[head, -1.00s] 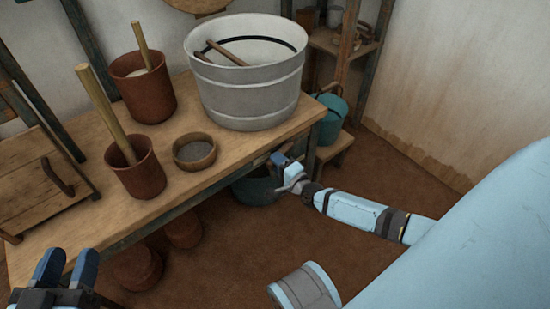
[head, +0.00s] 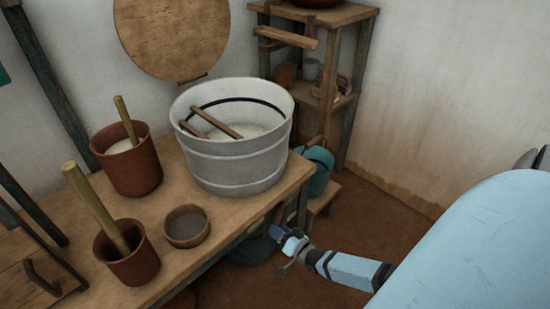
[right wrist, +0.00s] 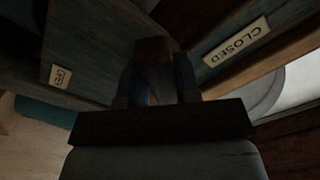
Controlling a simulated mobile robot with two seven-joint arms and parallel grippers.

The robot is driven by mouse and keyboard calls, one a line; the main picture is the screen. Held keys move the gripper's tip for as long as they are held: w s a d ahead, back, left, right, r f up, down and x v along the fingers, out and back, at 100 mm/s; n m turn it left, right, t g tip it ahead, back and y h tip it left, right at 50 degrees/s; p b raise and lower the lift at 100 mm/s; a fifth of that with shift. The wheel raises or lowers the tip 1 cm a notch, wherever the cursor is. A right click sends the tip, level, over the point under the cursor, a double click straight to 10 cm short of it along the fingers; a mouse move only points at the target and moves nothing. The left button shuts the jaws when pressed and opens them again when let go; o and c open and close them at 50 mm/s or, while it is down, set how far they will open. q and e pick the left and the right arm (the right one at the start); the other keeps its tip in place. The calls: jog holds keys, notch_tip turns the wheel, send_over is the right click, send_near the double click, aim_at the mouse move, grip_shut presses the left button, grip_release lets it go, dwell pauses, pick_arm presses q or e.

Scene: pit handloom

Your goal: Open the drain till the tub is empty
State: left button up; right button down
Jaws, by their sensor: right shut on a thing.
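The grey metal tub (head: 238,172) stands on the right end of the wooden bench. Pale contents show inside it, with two wooden sticks (head: 218,127) at the rim. My right gripper (head: 281,232) is low at the bench's front right edge. In the right wrist view my right gripper (right wrist: 156,80) is shut on a dark brown piece (right wrist: 153,48), probably the drain handle. A CLOSED label (right wrist: 237,43) is to its right, and a smaller label (right wrist: 61,76), too dim to read surely, is to its left. The drain's outlet is hidden. My left gripper is out of view.
A dark teal basin (head: 250,250) is on the floor under the bench end. Brown pots (head: 128,165) with sticks and a small bowl (head: 187,226) stand left of the tub. A teal pail (head: 317,172) and shelf (head: 345,100) are behind. Floor at right is clear.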

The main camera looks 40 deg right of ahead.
jog(key=n, duration=0.1)
jog(key=d+f+n, duration=0.1)
jog(key=shift+w+d+n, duration=0.1)
jog(key=shift+d+n, duration=0.2)
jog(key=shift+n, duration=0.1)
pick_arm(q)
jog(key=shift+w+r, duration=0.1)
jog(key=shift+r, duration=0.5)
pick_arm(e)
jog(key=shift+d+n, duration=0.35)
jog(key=shift+n, duration=0.25)
jog(key=shift+f, duration=0.1)
jog(key=c, duration=0.8)
grip_release()
